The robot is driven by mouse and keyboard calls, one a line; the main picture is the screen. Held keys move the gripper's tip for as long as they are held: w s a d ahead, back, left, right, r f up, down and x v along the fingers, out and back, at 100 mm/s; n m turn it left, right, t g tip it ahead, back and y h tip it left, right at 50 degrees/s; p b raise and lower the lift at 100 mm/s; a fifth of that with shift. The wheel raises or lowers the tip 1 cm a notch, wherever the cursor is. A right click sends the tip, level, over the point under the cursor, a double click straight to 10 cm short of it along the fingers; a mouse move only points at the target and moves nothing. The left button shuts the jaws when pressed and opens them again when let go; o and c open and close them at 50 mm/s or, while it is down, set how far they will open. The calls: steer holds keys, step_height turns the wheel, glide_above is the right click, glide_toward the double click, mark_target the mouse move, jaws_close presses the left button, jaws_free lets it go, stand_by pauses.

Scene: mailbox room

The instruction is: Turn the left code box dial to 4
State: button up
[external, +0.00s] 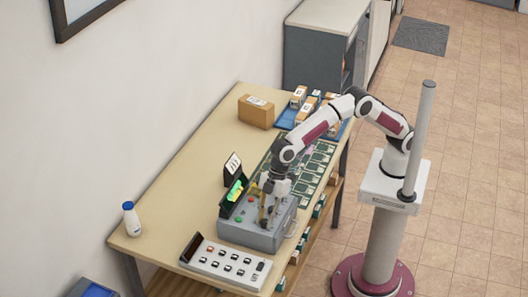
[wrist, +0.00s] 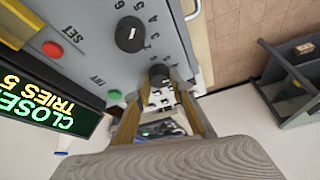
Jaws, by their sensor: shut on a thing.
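The grey code box (external: 262,235) stands on the wooden table, its panel also filling the upper left of the wrist view (wrist: 85,20). My gripper (external: 267,217) reaches down onto it. In the wrist view my gripper (wrist: 158,88) has its two tan fingers closed around a black dial (wrist: 158,72), the one on the green button's side. Its pointer setting cannot be read. The other black dial (wrist: 130,35), with a white mark and printed numbers around it, is apart from the fingers. The lit display (wrist: 40,100) reads "CLOSED" and "TRIES 5".
A green button (wrist: 115,95) and a red button (wrist: 53,49) sit on the box panel. A white button panel (external: 225,262) lies close beside the box. A white bottle (external: 131,219), a cardboard box (external: 256,111) and green boards (external: 318,160) are also on the table. Bare tabletop lies toward the wall.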

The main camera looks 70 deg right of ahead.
steer(key=shift+n, duration=0.4)
steer(key=o, duration=1.1)
steer(key=shift+r, duration=0.15)
steer(key=v, duration=0.7)
steer(key=shift+w+d+m, duration=0.15)
steer(key=shift+m, duration=0.15)
